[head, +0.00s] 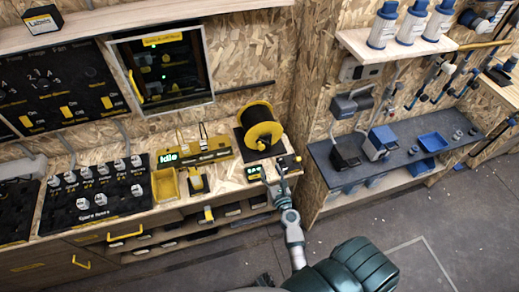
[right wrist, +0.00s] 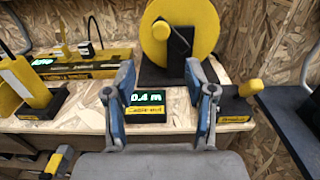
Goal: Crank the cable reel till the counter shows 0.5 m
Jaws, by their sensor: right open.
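The cable reel (head: 260,125) stands on the bench's right end, with a black drum and yellow flanges. In the right wrist view, its yellow flange and dark support (right wrist: 180,50) show behind my fingers. The small counter (right wrist: 146,108) in front of it reads 0.4 m in green; it also shows in the head view (head: 254,172). A yellow knob (right wrist: 250,88) stands on a black block right of the counter; whether it is the crank I cannot tell. My right gripper (right wrist: 160,85) is open and empty, its fingers either side of the counter in the picture. My left gripper is out of view.
A yellow unit (head: 180,157) reading "Idle" is left of the reel. A black panel of several blocks (head: 95,192) lies further left. A separate dark shelf (head: 400,155) with boxes and a blue tray is to the right. The floor in front is clear.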

